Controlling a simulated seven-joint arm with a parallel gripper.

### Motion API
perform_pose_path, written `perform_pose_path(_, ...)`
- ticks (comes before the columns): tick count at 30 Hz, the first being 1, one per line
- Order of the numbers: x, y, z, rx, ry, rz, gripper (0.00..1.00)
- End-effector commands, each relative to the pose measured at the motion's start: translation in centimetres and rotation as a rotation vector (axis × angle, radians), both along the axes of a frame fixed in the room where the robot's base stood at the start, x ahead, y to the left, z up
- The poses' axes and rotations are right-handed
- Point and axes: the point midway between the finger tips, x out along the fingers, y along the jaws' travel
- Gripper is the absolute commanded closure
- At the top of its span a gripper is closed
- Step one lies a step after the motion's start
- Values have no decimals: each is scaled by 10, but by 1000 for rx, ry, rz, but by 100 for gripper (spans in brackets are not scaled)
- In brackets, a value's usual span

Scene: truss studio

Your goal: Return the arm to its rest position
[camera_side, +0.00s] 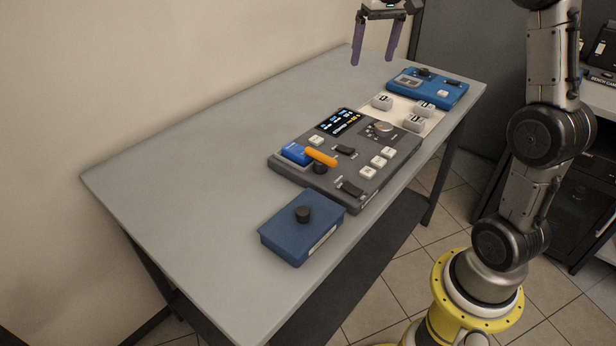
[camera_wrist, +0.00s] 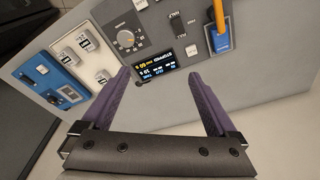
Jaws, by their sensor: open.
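My gripper (camera_side: 376,45) is at the top of the side view, raised above the far part of the table, with its two purple fingers apart and nothing between them. In the wrist view my gripper (camera_wrist: 163,84) also shows open and empty, with the control panel beyond its fingertips. The grey control panel (camera_side: 361,161) lies on the table well below and nearer the side camera. It carries a small screen, a dial, several white keys, and a blue block with an orange bar.
A dark blue box (camera_side: 290,238) with a black knob sits at the near end of the grey table (camera_side: 190,170). A white panel (camera_side: 402,107) with grey switches and a blue device (camera_side: 440,84) stand at the far right. The table's left half is clear; a wall runs behind it.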

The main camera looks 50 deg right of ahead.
Motion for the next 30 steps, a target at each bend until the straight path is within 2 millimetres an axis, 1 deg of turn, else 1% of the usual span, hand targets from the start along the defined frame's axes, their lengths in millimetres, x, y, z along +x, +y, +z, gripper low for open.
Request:
perform_pose_path(1,-11,27,15,-15,-30,48,6)
perform_pose_path(3,-28,56,28,-29,-65,102,6)
perform_pose_path(5,-44,80,34,-41,-94,149,6)
perform_pose_path(6,-56,94,38,-48,-114,180,6)
perform_pose_path(7,-66,105,39,-52,-129,203,6)
perform_pose_path(9,-89,127,40,-62,-164,256,6)
perform_pose_path(11,-110,144,37,-69,-193,299,6)
perform_pose_path(12,-124,154,33,-72,-212,329,6)
perform_pose_path(14,-145,167,24,-78,-240,371,6)
perform_pose_path(15,-159,174,16,-80,-259,400,6)
perform_pose_path(17,-179,183,3,-84,-283,438,6)
perform_pose_path(18,-190,187,-7,-86,-295,459,6)
perform_pose_path(21,-212,193,-32,-88,-313,495,6)
perform_pose_path(22,-216,194,-39,-89,-316,501,6)
perform_pose_path(24,-224,194,-54,-89,-313,506,6)
perform_pose_path(27,-227,194,-70,-86,-297,509,6)
perform_pose_path(28,-228,194,-72,-87,-296,510,6)
perform_pose_path(30,-224,194,-71,-92,-312,513,6)
